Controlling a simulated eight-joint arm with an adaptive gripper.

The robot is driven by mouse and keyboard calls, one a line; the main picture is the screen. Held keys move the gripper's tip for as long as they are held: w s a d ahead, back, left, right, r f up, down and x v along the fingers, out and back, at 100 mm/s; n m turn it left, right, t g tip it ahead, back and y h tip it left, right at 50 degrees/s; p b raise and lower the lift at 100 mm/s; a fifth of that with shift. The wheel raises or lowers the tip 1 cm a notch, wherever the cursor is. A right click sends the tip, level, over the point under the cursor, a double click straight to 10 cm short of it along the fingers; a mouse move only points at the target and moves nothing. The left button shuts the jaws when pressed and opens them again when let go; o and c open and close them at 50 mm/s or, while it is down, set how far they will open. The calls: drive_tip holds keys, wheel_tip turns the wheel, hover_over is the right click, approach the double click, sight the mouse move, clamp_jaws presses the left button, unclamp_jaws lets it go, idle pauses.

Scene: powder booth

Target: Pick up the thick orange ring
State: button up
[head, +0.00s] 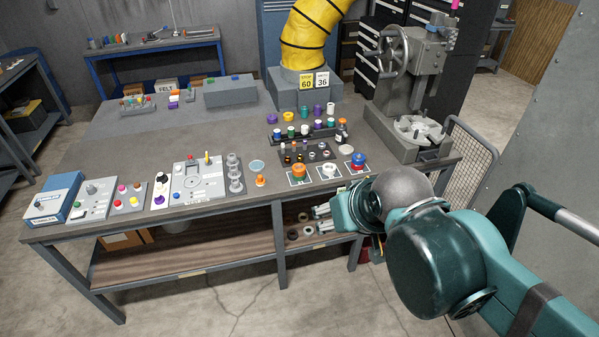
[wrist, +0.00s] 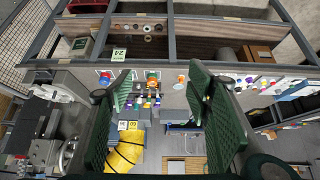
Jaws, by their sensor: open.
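A thick orange ring (head: 299,170) sits on a white card near the front edge of the workbench, in a row of similar cards. In the wrist view an orange piece that looks like it (wrist: 152,74) shows between my fingers, farther away. My gripper (head: 322,218) is in front of the bench's front edge, below and right of the ring in the head view, apart from it. In the wrist view my gripper (wrist: 158,86) has its two green fingers spread wide with nothing between them. The head view shows only part of the fingers.
Racks of coloured pots (head: 303,131) stand behind. A grey press (head: 412,90) is at the right.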

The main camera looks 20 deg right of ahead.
drive_tip(key=shift+o, duration=0.3)
idle(0.5)
drive_tip(key=w+d+r+n+g, duration=0.15)
drive_tip(key=w+n, duration=0.35)
drive_tip(key=w, duration=0.8)
drive_tip(key=w+r+n+g, duration=0.15)
drive_tip(key=w+n, duration=0.35)
drive_tip(key=w, duration=0.8)
drive_tip(key=w+d+f+n+g+p, duration=0.1)
drive_tip(key=w+f+n+g, duration=0.3)
drive_tip(key=w+f+n, duration=0.7)
drive_tip(key=w+d+f, duration=0.1)
drive_tip(key=w+f, duration=1.1)
drive_tip(key=w, duration=0.2)
drive_tip(key=shift+w+d, duration=0.15)
drive_tip(key=shift+w, duration=0.05)
drive_tip(key=shift+f, duration=0.2)
drive_tip(key=shift+f, duration=1.2)
